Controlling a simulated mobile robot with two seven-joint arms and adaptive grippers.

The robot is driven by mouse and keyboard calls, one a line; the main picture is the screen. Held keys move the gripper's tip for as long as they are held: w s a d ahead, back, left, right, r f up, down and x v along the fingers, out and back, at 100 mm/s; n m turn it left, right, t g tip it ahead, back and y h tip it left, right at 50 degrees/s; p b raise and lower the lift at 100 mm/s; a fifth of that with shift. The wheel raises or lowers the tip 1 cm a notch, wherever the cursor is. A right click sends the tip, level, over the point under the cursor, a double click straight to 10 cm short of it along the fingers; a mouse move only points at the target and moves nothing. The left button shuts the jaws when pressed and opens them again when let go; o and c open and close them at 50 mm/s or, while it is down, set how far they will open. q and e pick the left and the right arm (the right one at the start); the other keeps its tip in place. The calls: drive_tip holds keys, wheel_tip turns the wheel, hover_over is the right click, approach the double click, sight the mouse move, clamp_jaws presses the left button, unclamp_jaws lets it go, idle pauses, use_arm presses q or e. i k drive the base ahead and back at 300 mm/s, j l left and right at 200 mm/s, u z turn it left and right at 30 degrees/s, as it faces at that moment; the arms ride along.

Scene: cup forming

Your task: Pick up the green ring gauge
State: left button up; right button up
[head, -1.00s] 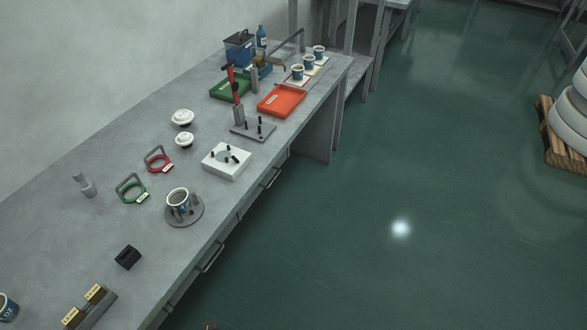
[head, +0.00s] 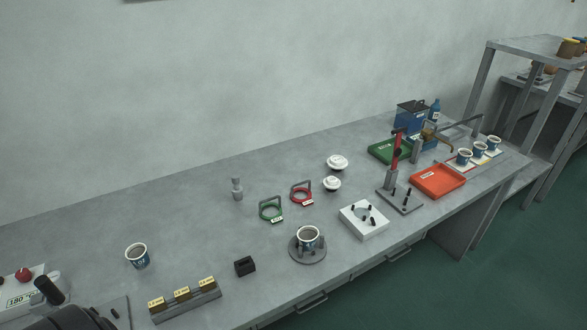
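The green ring gauge (head: 271,214) lies on the grey bench, a ring with a grey handle at its back and a small white label at its front. The red ring gauge (head: 302,199) lies just to its right and a little farther back, apart from it. Neither of my grippers shows in the head view. Nothing covers the green ring gauge.
A cup stands on a round fixture (head: 317,256) in front of the gauges. A grey peg (head: 237,189) stands behind left, white knobs (head: 337,162) behind right. A black block (head: 245,266), gauge-block rack (head: 190,302) and another cup (head: 138,256) are nearer left.

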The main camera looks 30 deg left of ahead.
sight(274, 220)
drive_tip(key=u, duration=1.2)
